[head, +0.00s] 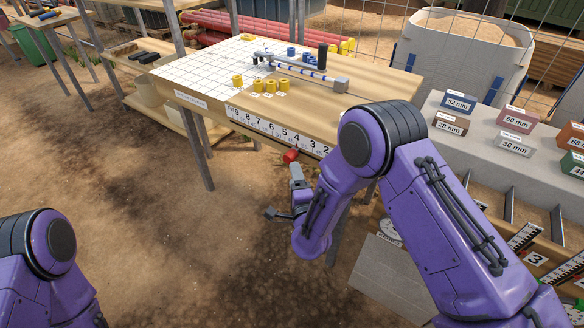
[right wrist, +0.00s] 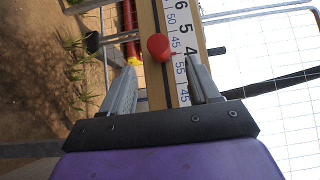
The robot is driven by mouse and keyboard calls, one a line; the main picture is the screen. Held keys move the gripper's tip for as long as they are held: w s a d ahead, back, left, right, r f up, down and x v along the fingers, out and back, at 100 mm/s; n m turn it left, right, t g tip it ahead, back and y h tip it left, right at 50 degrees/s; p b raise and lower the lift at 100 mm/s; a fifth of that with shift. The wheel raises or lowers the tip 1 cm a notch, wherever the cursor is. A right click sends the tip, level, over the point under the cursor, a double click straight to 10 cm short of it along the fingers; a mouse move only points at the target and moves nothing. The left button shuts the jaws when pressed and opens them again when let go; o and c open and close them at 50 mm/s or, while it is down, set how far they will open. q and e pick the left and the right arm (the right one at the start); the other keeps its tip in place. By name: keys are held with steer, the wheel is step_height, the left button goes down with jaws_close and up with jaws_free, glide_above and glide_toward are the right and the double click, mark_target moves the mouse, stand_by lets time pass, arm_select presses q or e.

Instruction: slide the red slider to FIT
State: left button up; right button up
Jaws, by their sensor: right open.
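The red slider (head: 290,155) sits at the front edge of the table, under the number scale (head: 275,132), around the 4 and 5 marks. In the right wrist view the red slider (right wrist: 159,47) shows as a round red knob beside the scale's numbers. My right gripper (head: 296,170) is just below and in front of the slider. Its fingers (right wrist: 163,68) are open and empty, and the knob appears between and beyond their tips, with no visible contact. No FIT mark can be read. My left gripper is out of view; only part of my left arm shows.
The table (head: 375,88) carries a white grid board, yellow cylinders (head: 258,86) and a blue-striped rod (head: 300,71). Size-labelled blocks (head: 515,144) stand on a grey shelf at right. The dirt ground left of my right gripper is clear.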

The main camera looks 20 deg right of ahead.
mark_target(291, 157)
steer(key=w, duration=0.3)
steer(key=w+d, duration=0.1)
steer(key=w, duration=0.5)
steer(key=shift+w+d, duration=0.15)
steer(key=shift+w, duration=0.15)
jaws_close()
steer(key=shift+d, duration=0.15)
stand_by(0.7)
